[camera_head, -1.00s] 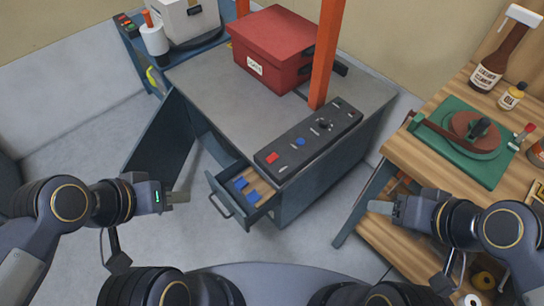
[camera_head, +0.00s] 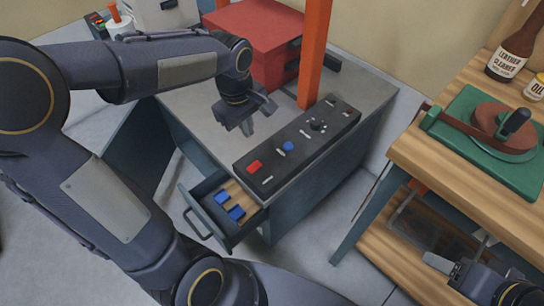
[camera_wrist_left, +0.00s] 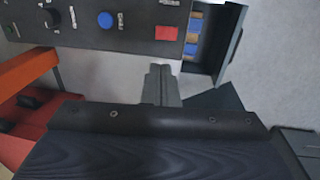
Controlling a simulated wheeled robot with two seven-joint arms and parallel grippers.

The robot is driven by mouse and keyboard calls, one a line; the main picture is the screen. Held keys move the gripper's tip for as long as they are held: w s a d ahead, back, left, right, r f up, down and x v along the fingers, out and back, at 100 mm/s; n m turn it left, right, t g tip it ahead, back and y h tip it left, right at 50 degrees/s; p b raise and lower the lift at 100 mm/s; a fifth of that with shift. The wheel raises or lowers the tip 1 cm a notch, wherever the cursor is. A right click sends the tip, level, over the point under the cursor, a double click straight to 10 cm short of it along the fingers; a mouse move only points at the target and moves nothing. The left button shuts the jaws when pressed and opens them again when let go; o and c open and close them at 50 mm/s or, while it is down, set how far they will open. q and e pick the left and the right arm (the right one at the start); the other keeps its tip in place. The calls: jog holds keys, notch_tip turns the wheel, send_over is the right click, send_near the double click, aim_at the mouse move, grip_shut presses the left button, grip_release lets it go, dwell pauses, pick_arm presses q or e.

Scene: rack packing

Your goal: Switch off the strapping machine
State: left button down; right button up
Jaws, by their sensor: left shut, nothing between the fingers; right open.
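The strapping machine (camera_head: 200,106) is a grey-topped cabinet with an orange post (camera_head: 316,50) and a dark control panel (camera_head: 270,172) along its front edge. The panel carries a red switch (camera_head: 254,167), a blue button (camera_head: 288,146) and a black knob (camera_head: 317,125). The left wrist view also shows the red switch (camera_wrist_left: 166,33), blue button (camera_wrist_left: 105,19) and knob (camera_wrist_left: 51,18). My left gripper (camera_head: 246,130) is shut and empty above the machine top, just behind the panel, apart from the red switch. My right gripper (camera_head: 438,262) is low at the right, open.
A red box (camera_head: 262,40) sits on the machine top behind my left gripper. A drawer (camera_head: 205,215) with blue pieces stands open below the panel. A wooden bench (camera_head: 430,150) at the right holds a green base (camera_head: 470,150) and bottles.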

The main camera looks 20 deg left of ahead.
aim_at(256, 165)
dwell(0.3)
pick_arm(q)
jog(key=f+b, duration=0.1)
jog(key=f, duration=0.3)
jog(key=w+f+b, duration=0.1)
jog(key=f, duration=0.4)
jog(key=f+b, duration=0.1)
jog(key=f, duration=0.3)
jog(key=shift+w+d+f, duration=0.2)
jog(key=shift+d+f, duration=0.1)
jog(key=shift+f, duration=0.1)
jog(key=shift+f+b, duration=0.3)
jog(key=shift+b, duration=0.1)
jog(key=shift+r, duration=0.1)
jog(key=shift+s, duration=0.15)
